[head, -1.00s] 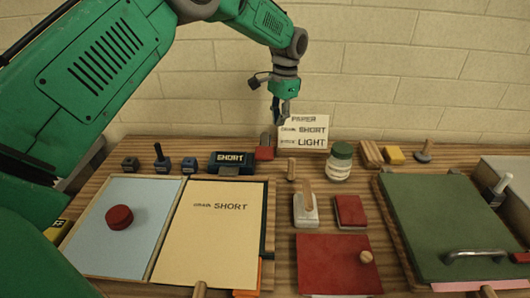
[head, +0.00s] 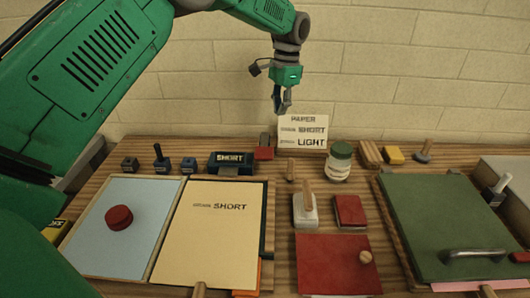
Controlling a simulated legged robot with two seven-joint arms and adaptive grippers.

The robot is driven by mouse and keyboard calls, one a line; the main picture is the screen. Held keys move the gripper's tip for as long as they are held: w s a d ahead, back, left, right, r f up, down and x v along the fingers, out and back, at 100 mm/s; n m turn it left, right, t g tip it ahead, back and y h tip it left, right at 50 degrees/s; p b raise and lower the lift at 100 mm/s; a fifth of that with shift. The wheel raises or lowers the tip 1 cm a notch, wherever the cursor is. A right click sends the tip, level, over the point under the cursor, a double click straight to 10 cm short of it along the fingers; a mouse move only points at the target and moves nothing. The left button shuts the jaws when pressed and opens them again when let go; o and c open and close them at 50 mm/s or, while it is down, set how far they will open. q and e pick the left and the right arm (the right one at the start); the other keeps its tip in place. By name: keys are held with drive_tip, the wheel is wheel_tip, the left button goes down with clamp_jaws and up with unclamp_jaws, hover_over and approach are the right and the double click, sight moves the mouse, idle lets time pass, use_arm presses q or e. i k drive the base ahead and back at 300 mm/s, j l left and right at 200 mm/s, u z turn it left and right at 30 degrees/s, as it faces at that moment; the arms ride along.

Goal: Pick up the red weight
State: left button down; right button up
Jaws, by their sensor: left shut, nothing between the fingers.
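A round dark red weight (head: 119,217) sits in the light blue tray (head: 96,257) at the left of the table. My left gripper (head: 283,108) hangs high near the wall at the back, pointing down, shut and empty. It is well apart from the red weight, up and to the right of it in the head view. My right gripper does not show.
A cream sheet marked SHORT (head: 207,247) lies right of the tray. A sign card (head: 303,131), a jar (head: 339,162), small blocks and stamps line the back. A red board (head: 338,277) and a green board (head: 440,215) with a metal handle fill the right.

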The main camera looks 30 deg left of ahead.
sight(118, 218)
drive_tip(key=k, duration=1.5)
